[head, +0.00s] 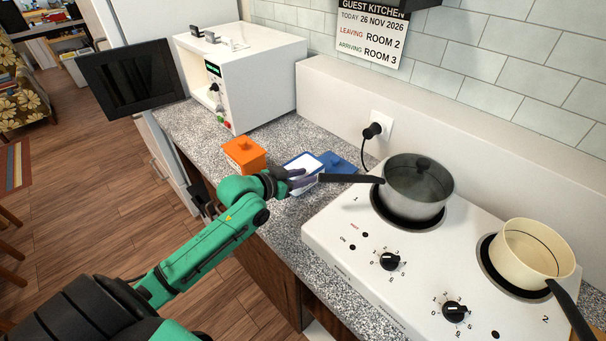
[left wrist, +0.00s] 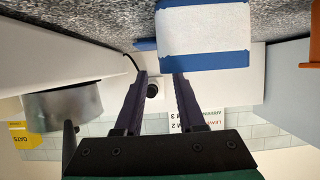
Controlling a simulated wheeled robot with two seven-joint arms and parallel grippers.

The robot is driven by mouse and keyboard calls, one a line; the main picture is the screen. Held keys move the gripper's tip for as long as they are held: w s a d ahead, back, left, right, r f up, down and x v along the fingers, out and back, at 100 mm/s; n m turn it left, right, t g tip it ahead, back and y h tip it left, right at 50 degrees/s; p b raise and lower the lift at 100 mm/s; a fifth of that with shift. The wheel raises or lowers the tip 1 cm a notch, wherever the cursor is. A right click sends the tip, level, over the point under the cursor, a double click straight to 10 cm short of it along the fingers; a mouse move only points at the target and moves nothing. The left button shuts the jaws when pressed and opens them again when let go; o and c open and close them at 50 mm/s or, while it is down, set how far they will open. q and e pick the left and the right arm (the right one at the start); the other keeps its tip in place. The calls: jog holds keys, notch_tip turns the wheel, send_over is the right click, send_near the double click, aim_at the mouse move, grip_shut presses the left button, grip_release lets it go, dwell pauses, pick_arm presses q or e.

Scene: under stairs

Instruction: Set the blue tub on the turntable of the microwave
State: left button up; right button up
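The blue tub (head: 290,165), with a white top face inside a blue rim, sits on the speckled counter. It also shows in the left wrist view (left wrist: 205,62), just beyond my fingertips. My left gripper (head: 301,181) is at the tub's near side, partly in front of it. In the left wrist view its two dark fingers (left wrist: 160,76) stand apart with nothing between them. The white microwave (head: 262,85) stands at the back left with its dark door (head: 135,78) swung open to the left. Its turntable is hidden from this angle. My right gripper is not in view.
An orange tub (head: 243,155) stands left of the blue tub, and a flat blue lid (head: 338,162) lies to its right. A grey lidded pot (head: 418,190) on the white hob (head: 340,232) points its handle towards my gripper. A cream pan (head: 527,250) is further right.

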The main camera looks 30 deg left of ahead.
aim_at(312, 173)
pick_arm(q)
jog(key=x, duration=0.2)
jog(key=p+x, duration=0.1)
jog(key=shift+w+a+f, duration=0.1)
jog(key=shift+w+a, duration=0.05)
jog(key=shift+w, duration=0.3)
jog(key=shift+f, duration=0.1)
jog(key=c, duration=0.4)
grip_shut()
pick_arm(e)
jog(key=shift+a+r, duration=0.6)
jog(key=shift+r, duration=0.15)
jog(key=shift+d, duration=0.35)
